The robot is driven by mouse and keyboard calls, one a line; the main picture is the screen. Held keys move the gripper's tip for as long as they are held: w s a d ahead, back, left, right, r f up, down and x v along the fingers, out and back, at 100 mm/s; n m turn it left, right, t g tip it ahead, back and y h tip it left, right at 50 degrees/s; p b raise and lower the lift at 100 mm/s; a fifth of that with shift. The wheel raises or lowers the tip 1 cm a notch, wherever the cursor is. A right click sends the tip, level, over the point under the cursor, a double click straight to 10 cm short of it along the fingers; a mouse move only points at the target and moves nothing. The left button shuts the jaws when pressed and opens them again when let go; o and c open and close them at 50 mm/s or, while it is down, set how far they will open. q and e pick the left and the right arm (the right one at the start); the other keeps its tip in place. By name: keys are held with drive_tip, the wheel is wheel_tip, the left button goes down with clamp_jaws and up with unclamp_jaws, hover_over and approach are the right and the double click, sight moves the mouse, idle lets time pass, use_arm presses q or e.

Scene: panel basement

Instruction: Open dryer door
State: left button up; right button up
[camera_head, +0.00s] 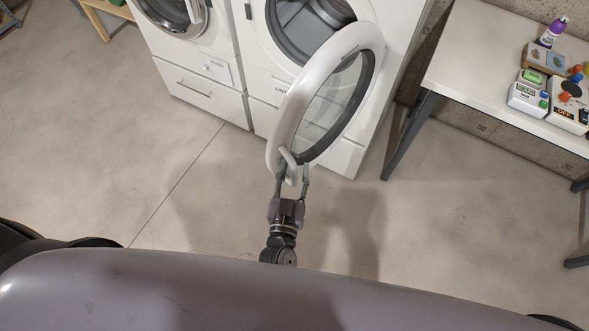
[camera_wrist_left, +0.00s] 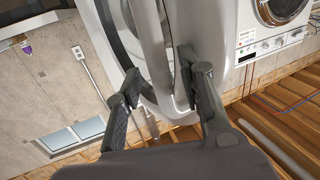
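The dryer (camera_head: 395,25) is the right-hand white machine at the top of the head view. Its round door (camera_head: 285,120), a white ring with a dark-rimmed glass, stands swung far out from the dark drum opening (camera_head: 300,25). The door handle (camera_head: 290,163) is at the door's near lower edge. My left gripper (camera_head: 292,178) is at this handle, its two fingers apart on either side of it. In the left wrist view, the fingers (camera_wrist_left: 160,82) are also apart, with the white door edge (camera_wrist_left: 150,45) between and beyond them. Finger contact is unclear. My right gripper is not in view.
A second white machine (camera_head: 190,65) stands left of the dryer. A white table (camera_head: 470,60) with a purple bottle (camera_head: 552,32) and several small boxes stands at the right, its dark leg (camera_head: 408,135) near the dryer. The floor (camera_head: 180,150) in front is clear.

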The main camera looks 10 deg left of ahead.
use_arm(q)
drive_tip(key=s, duration=1.2)
drive_tip(key=shift+d, duration=0.1)
drive_tip(key=shift+c, duration=0.3)
